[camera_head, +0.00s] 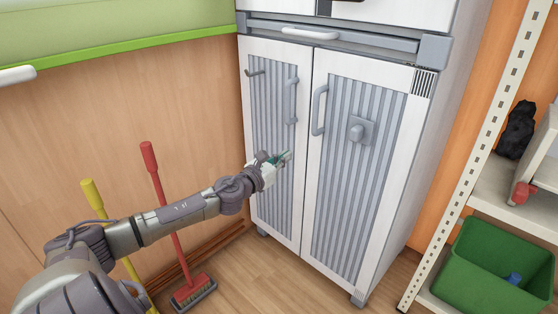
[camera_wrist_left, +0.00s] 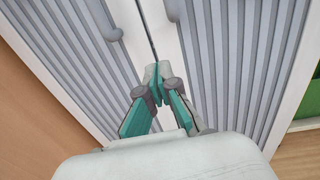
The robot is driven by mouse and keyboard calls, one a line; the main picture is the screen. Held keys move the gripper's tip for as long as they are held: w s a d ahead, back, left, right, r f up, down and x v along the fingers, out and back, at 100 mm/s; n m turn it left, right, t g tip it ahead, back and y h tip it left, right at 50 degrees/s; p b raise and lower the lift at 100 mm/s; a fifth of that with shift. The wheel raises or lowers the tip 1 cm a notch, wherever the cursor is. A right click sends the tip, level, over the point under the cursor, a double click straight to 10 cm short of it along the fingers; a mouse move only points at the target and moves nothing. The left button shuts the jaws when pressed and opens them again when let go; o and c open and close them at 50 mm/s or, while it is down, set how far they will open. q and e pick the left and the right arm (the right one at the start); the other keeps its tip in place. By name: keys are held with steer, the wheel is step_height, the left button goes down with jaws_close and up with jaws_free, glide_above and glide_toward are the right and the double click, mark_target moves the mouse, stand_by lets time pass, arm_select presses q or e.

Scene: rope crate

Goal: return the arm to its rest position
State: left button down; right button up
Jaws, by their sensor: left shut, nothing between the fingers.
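My left arm (camera_head: 170,218) reaches from the lower left toward the cabinet. My left gripper (camera_head: 287,156) is shut and empty in front of the left cabinet door. It also shows in the left wrist view (camera_wrist_left: 158,70), with its fingertips together near the gap between the two doors. I cannot tell whether the fingertips touch the door. My right gripper is not in view.
The white cabinet has a closed left door (camera_head: 272,200) and right door (camera_head: 345,220), with grey handles (camera_head: 319,110). A red-handled broom (camera_head: 165,205) and a yellow-handled tool (camera_head: 95,198) stand near my arm. A shelf with a green crate (camera_head: 480,262) is at right.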

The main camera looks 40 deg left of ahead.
arm_select(q)
steer(key=shift+s, duration=0.95)
